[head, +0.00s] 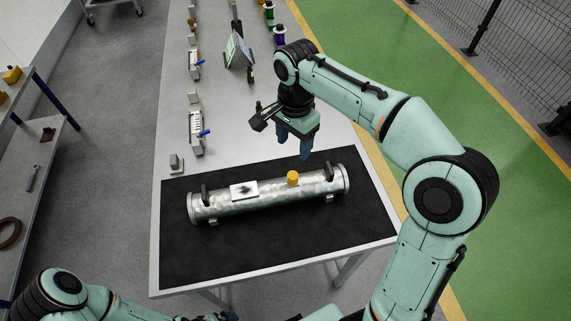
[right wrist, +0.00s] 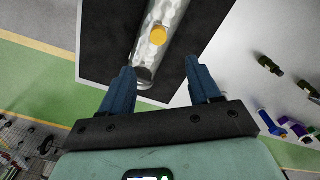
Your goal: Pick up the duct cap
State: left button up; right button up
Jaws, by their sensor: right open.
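The duct cap is a small orange-yellow cylinder (head: 293,178) standing on top of a silvery metal duct (head: 270,192), right of the duct's middle. The duct lies on a black mat. My right gripper (head: 292,150) is above and just behind the cap, with its blue fingers apart and nothing between them. In the right wrist view the cap (right wrist: 158,35) appears beyond the open fingertips (right wrist: 158,70), on the duct (right wrist: 155,58). My left arm shows at the bottom left of the head view; its gripper does not show.
The duct has two dark upright handles (head: 205,195) and a white label (head: 244,190). Valve fittings (head: 196,130), a small tablet on a stand (head: 238,50) and coloured parts (head: 279,35) stand farther back on the table. The black mat (head: 270,250) is clear in front of the duct.

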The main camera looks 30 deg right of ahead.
jog(key=b, duration=0.1)
send_over(292, 175)
jog(key=f, duration=0.6)
jog(key=shift+s+d+f, duration=0.15)
jog(key=shift+s+f, duration=0.1)
jog(key=shift+s, duration=0.15)
jog(key=shift+w+f, duration=0.15)
jog(key=shift+f, duration=0.4)
jog(key=f, duration=0.5)
jog(key=shift+w, duration=0.2)
pick_arm(q)
jog(key=shift+s+f, duration=1)
jog(key=shift+s, duration=0.05)
pick_arm(e)
grip_shut()
jog(key=shift+r, duration=0.1)
